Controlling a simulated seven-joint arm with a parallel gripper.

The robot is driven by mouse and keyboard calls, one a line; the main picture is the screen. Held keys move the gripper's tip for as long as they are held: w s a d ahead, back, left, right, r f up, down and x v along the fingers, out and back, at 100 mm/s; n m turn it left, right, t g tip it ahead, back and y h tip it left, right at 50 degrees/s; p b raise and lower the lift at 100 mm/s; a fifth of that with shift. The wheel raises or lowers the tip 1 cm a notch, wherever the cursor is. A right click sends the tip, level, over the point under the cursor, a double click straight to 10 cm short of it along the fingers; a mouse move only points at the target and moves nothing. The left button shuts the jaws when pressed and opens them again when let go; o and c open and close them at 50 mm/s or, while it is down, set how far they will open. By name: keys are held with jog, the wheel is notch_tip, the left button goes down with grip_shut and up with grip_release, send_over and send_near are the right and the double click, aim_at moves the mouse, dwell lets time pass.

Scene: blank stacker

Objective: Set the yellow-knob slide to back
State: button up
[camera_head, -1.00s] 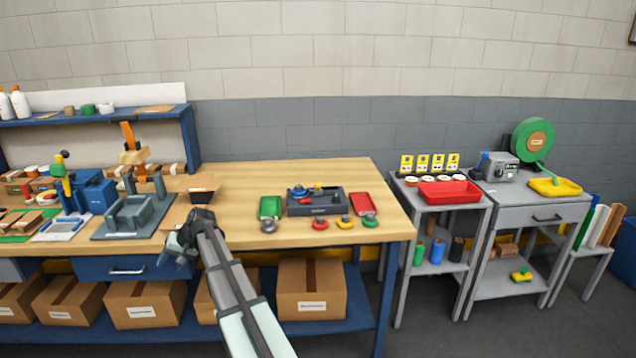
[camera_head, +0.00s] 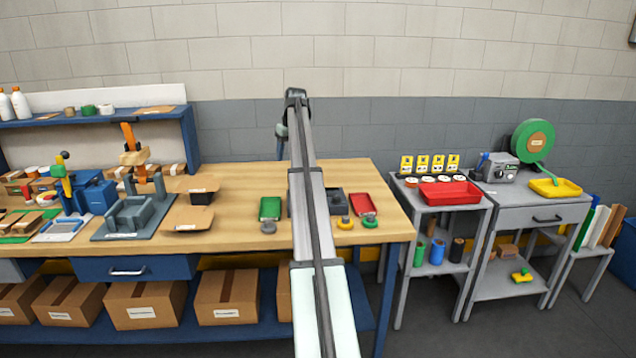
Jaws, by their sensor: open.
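The dark grey fixture (camera_head: 337,203) on the wooden bench is mostly behind my arm; only its right part shows. No yellow-knob slide can be made out on it now; the knobs are hidden. My gripper (camera_head: 281,134) is raised above the back of the bench, left of and above the fixture in the picture, in front of the grey wall. It is small and partly behind my arm. It is open, and nothing is seen in it.
A green tray (camera_head: 270,208) and a red tray (camera_head: 363,203) flank the fixture. A grey ring (camera_head: 268,227) and yellow rings (camera_head: 345,223) lie at the front. A grey press (camera_head: 130,213) and an open carton (camera_head: 190,216) stand left.

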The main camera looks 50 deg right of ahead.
jog(key=s+d+g, duration=0.2)
jog(key=s+d, duration=0.5)
jog(key=d, duration=0.2)
jog(key=f, duration=1.2)
jog(key=shift+w+d+f, duration=0.1)
jog(key=shift+w+f, duration=0.15)
jog(key=shift+f, duration=0.15)
jog(key=shift+c, duration=0.4)
grip_shut()
